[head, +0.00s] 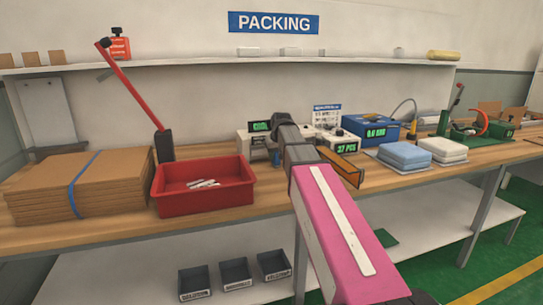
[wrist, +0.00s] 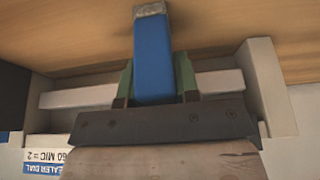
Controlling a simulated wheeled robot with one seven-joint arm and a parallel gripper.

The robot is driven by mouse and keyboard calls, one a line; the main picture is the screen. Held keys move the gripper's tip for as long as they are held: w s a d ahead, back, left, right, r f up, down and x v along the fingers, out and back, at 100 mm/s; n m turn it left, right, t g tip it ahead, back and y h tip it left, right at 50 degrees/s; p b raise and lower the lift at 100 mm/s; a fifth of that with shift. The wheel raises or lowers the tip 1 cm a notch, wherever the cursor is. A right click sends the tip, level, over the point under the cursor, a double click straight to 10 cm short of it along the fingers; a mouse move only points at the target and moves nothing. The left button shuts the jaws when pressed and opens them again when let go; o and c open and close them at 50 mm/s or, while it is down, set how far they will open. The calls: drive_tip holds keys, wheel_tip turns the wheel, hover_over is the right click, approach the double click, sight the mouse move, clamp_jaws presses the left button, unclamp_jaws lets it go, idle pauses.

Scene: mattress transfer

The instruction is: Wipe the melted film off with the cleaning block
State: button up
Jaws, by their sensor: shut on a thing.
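My gripper (wrist: 154,82) is shut on the cleaning block (wrist: 153,60), a blue bar with a grey end, gripped between green fingers. In the wrist view the block lies across the pale bar (wrist: 85,95) of the white sealer (wrist: 268,90); I cannot tell whether it touches. In the head view the sealer (head: 250,143) stands mid-bench with a green display, partly hidden by my pink arm. My gripper is mostly hidden there behind the arm's end. I cannot make out the melted film; the block and gripper cover part of the bar.
A red tray (head: 203,172) with white pieces and strapped cardboard (head: 80,185) are left of the sealer. A scale reading 37 PCS (head: 346,148), a blue device (head: 371,128) and folded blue (head: 404,154) and white (head: 443,149) stacks are right. An upside-down label (wrist: 44,155) is near the bar.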

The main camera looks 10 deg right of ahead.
drive_tip(key=shift+w+d, duration=0.2)
drive_tip(key=shift+d, duration=0.7)
drive_tip(key=shift+w+d, duration=0.15)
drive_tip(key=shift+d, duration=0.7)
drive_tip(key=shift+w+d, duration=0.2)
drive_tip(key=shift+d, duration=0.7)
drive_tip(key=shift+r, duration=0.15)
drive_tip(key=shift+r, duration=2.95)
drive_tip(key=shift+r, duration=0.1)
drive_tip(key=shift+r, duration=1.4)
